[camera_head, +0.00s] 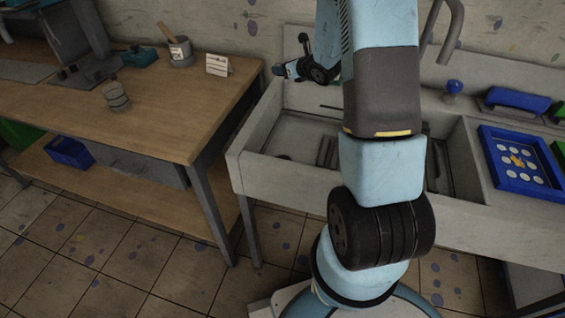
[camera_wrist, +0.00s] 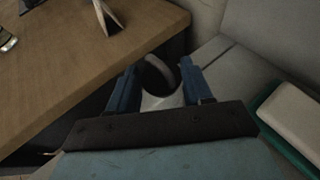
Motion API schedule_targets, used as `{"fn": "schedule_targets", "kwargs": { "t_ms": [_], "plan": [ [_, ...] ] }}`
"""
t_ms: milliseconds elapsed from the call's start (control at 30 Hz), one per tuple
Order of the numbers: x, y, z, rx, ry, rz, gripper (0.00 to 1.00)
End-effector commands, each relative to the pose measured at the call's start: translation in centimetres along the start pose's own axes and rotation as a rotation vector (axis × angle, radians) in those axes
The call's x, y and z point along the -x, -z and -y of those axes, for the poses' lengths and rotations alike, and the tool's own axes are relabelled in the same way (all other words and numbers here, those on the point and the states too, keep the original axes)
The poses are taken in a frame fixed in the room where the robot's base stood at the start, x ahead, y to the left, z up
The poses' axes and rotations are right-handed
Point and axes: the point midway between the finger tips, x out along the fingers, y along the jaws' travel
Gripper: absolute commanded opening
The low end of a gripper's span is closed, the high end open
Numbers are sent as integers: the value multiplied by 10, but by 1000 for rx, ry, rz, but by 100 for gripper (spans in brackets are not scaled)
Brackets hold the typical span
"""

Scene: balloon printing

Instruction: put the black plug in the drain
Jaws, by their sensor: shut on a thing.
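My gripper (camera_head: 283,70) is at the far left end of the sink, above its back rim, pointing left. In the wrist view, my gripper (camera_wrist: 160,88) has its two blue fingers shut on a dark, curved, ring-like piece, which looks like the black plug (camera_wrist: 161,68). The fingers and gripper body hide part of it. In the head view, a dark bit at the fingertips is too small to make out. The sink (camera_head: 239,160) has a left basin with a small dark round spot (camera_head: 283,157) on its floor, possibly the drain. My arm hides the middle of the sink.
A wooden table (camera_head: 150,125) stands left, with a gap before the sink. It carries a pot (camera_head: 181,52), a small white card (camera_head: 218,65) and a striped jar (camera_head: 116,97). Right of my arm are a tap (camera_head: 440,30) and a blue-framed screen (camera_head: 520,160).

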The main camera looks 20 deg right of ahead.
Motion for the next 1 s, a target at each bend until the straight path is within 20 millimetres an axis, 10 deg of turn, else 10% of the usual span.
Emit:
{"fn": "schedule_targets", "kwargs": {
  "t_ms": [600,1000],
  "plan": [
    [80,62,-100,291,-711,0,15],
    [131,128,-132,422,-1041,-3,15]
  ]
}}
